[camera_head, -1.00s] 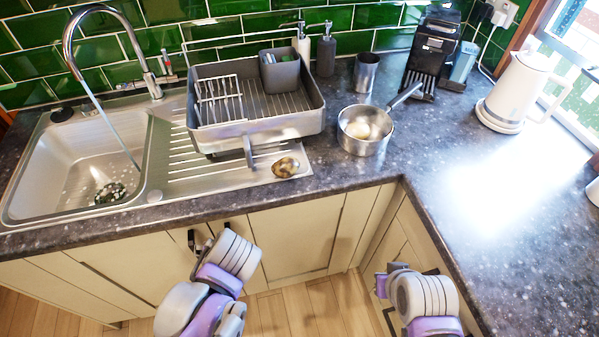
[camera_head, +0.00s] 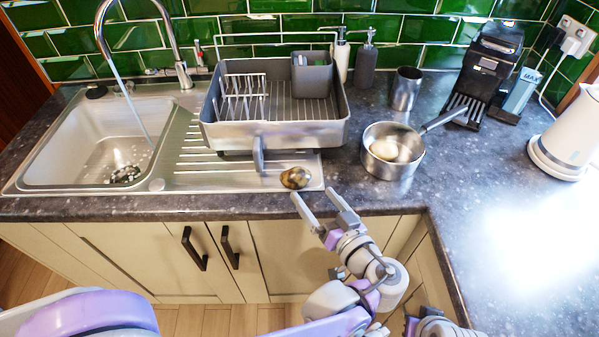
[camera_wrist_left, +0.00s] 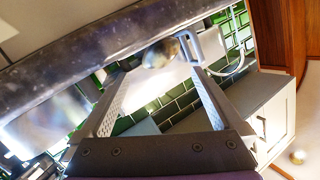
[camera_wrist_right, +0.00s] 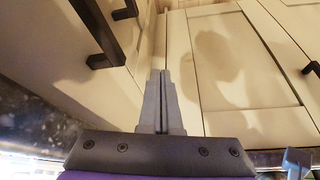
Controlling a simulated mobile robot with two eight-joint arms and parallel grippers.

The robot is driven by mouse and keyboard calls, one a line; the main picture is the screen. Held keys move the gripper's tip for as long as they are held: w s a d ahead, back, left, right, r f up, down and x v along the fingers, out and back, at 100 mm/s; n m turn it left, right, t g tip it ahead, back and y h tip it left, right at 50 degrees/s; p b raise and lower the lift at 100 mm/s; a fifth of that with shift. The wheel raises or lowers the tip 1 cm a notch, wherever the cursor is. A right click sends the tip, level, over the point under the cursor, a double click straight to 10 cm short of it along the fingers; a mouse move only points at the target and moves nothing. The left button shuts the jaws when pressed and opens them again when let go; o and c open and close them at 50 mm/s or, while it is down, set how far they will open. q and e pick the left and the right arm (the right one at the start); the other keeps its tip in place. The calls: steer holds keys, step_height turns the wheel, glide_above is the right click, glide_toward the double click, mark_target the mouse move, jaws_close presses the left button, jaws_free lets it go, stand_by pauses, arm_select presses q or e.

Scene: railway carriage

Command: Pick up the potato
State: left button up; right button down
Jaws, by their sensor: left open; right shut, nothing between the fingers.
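The potato (camera_head: 295,178) is brown and mottled. It lies on the right end of the steel drainboard, close to the counter's front edge. My left gripper (camera_head: 322,205) is open and empty, just in front of and slightly right of the potato, with its fingertips at the counter edge. In the left wrist view the potato (camera_wrist_left: 161,54) shows ahead, beyond and between the two open fingers, not touching them. My right gripper (camera_wrist_right: 161,100) is shut and empty, down in front of the cabinet doors. In the head view only part of the right arm shows, at the bottom.
A dish rack (camera_head: 275,133) stands directly behind the potato, its spout beside it. A saucepan (camera_head: 391,150) with pale round contents is to the right. The sink (camera_head: 90,150) with running water is left. A white kettle (camera_head: 570,140) stands far right. The countertop edge runs below the potato.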

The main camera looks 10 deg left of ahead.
mark_target(302, 181)
arm_select(q)
steer(key=x, duration=0.3)
steer(key=shift+a, duration=0.35)
steer(key=x, duration=0.5)
steer(key=shift+w+a, duration=0.1)
steer(key=shift+w, duration=0.25)
steer(key=c, duration=1.3)
steer(key=shift+o, duration=0.2)
steer(key=shift+r, duration=0.1)
